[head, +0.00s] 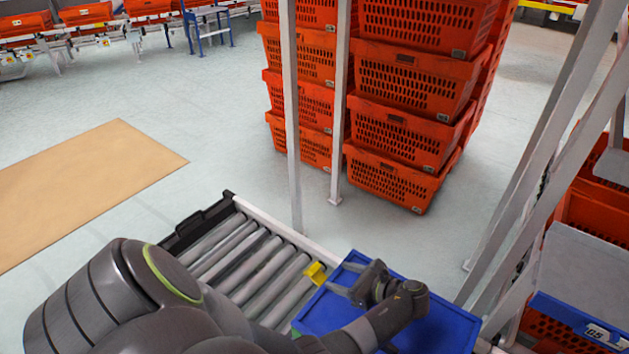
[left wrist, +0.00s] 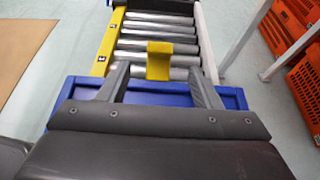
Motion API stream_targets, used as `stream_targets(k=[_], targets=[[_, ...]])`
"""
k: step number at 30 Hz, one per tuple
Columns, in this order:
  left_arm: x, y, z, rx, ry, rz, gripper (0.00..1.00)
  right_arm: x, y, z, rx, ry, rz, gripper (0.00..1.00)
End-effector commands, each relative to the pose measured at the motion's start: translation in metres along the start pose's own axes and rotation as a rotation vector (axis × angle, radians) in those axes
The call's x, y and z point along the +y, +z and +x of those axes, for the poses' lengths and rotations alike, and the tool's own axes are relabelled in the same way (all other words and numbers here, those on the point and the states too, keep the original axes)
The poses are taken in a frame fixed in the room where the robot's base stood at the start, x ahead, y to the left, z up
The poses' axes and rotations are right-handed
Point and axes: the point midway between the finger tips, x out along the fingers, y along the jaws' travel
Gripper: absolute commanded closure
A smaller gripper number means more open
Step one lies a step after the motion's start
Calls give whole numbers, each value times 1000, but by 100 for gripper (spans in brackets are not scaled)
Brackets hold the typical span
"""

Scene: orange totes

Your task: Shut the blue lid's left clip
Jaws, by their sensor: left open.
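The blue lid (head: 448,322) lies at the end of the roller conveyor in the head view, partly covered by my left arm. Its blue edge (left wrist: 150,98) also shows in the left wrist view. The yellow clip (head: 315,272) sticks out from the lid's left edge over the rollers. In the left wrist view the clip (left wrist: 159,62) appears between and just ahead of my fingers. My left gripper (head: 350,281) is over the lid, open and empty, its fingers pointing toward the clip; it also shows in the left wrist view (left wrist: 158,76). My right gripper is out of view.
The roller conveyor (head: 232,250) runs left of the lid, with a black end stop (head: 198,228). White posts (head: 292,120) stand behind it.

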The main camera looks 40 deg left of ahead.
Motion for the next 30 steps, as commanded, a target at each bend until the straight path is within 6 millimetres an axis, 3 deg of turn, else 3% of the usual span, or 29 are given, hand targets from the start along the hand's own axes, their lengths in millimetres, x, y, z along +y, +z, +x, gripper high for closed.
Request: stream_targets(k=[3, 12, 18, 28, 30], targets=[[0, -4, 31, -2, 1, -3, 42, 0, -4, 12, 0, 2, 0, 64], [0, -3, 86, -1, -1, -3, 42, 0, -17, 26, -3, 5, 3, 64], [0, -2, 102, 1, 0, -1, 42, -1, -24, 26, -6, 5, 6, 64], [0, 0, 104, 1, 0, -1, 42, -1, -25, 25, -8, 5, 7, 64], [0, 0, 104, 1, 0, -1, 51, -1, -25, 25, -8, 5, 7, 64]])
